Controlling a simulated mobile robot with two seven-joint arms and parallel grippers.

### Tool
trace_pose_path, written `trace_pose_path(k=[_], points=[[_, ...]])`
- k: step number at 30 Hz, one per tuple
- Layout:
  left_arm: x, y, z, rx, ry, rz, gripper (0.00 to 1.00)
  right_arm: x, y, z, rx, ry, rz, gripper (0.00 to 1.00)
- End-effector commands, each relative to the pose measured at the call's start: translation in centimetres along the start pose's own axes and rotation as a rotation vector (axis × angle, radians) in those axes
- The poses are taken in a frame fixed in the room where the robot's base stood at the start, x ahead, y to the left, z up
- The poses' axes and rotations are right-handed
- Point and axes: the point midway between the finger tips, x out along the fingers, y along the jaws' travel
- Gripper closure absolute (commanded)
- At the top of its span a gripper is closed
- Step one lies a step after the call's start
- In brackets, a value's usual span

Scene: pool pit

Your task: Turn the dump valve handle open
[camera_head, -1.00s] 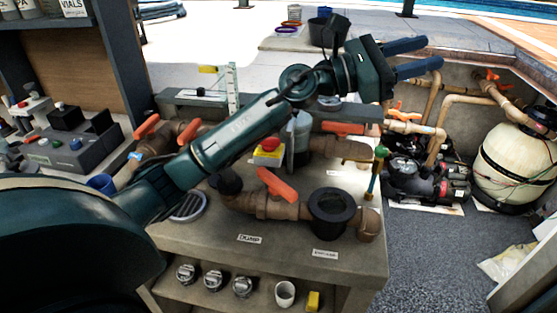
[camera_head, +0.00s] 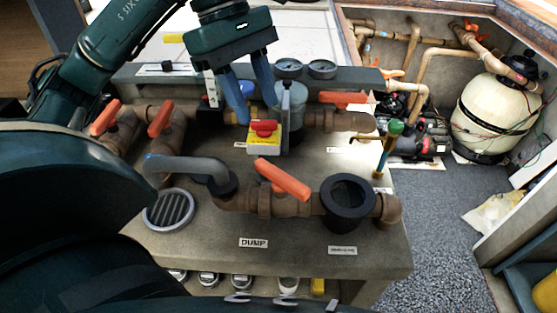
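The dump valve handle (camera_head: 283,180) is an orange-red lever on a brown pipe valve, in the middle of the bench. It slants from upper left to lower right, at an angle to the pipe. A "DUMP" label (camera_head: 253,243) is on the bench in front of it. My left gripper (camera_head: 258,110) points down behind the handle, close to a yellow box with a red knob (camera_head: 264,137). Its two blue fingers are apart, with nothing seen held between them, and they are clear of the handle. My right gripper is not in view.
Other orange handles stand at the left (camera_head: 105,117) and behind (camera_head: 343,98). A black round fitting (camera_head: 348,202) is right of the handle. A grey curved hose (camera_head: 187,165) and a round drain grate (camera_head: 168,209) are left. The bench front is mostly clear.

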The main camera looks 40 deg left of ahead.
Motion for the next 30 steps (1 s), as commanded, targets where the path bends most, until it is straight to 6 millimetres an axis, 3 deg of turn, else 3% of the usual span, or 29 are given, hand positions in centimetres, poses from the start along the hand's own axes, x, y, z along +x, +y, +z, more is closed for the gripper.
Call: trace_pose_path(k=[12,18,30], points=[[8.1,-0.1,0.1,0.001,-0.004,-0.006,0.60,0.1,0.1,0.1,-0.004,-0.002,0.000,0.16],[11.2,0.0,0.1,0.002,-0.004,-0.004,0.60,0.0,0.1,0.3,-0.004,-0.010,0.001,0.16],[12.6,0.1,0.1,0.003,-0.004,0.001,0.60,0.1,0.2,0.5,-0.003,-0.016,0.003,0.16]])
